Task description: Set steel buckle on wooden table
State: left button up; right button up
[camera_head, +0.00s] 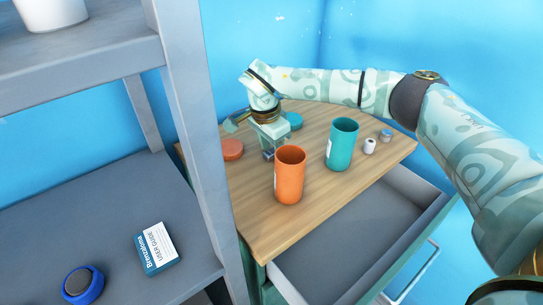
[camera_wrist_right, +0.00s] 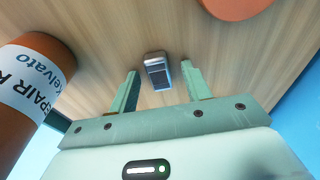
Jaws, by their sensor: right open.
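The steel buckle (camera_wrist_right: 157,72) is a small grey metal piece with a dark face. In the right wrist view it appears on the wooden table (camera_wrist_right: 105,50), between and just beyond my finger tips. My right gripper (camera_wrist_right: 160,80) is open, with the buckle in line with the gap and no finger visibly touching it. In the head view my right gripper (camera_head: 268,150) points down over the back left part of the wooden table (camera_head: 330,195). There the buckle is mostly hidden around the fingers. My left gripper is not in view.
An orange cup (camera_head: 289,176) and a teal cup (camera_head: 342,144) stand near the gripper. An orange disc (camera_head: 232,149), a teal disc (camera_head: 294,121) and two small cylinders lie around. The drawer (camera_head: 375,225) is open. A grey shelf (camera_head: 90,215) stands left, holding a box (camera_head: 157,248).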

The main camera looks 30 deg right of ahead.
aim_at(272, 151)
jog(key=shift+s+r, duration=0.1)
jog(key=shift+c, duration=0.6)
jog(key=c, duration=0.9)
jog(key=shift+c, duration=0.2)
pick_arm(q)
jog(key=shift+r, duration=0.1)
pick_arm(e)
jog(key=shift+r, duration=0.15)
jog(key=shift+r+p, duration=0.3)
jog(key=shift+r, duration=0.05)
notch_tip(272, 151, up, 3)
jog(key=shift+f+p, duration=0.15)
jog(key=shift+p, duration=0.6)
pick_arm(q)
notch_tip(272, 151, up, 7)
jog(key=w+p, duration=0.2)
jog(key=p, duration=0.3)
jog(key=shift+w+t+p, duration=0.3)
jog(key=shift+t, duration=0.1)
pick_arm(e)
jog(key=s+a+r, duration=0.8)
jog(key=s+r, duration=0.1)
jog(key=s, duration=0.2)
jog(key=shift+a+r, duration=0.2)
jog(key=shift+a, duration=0.05)
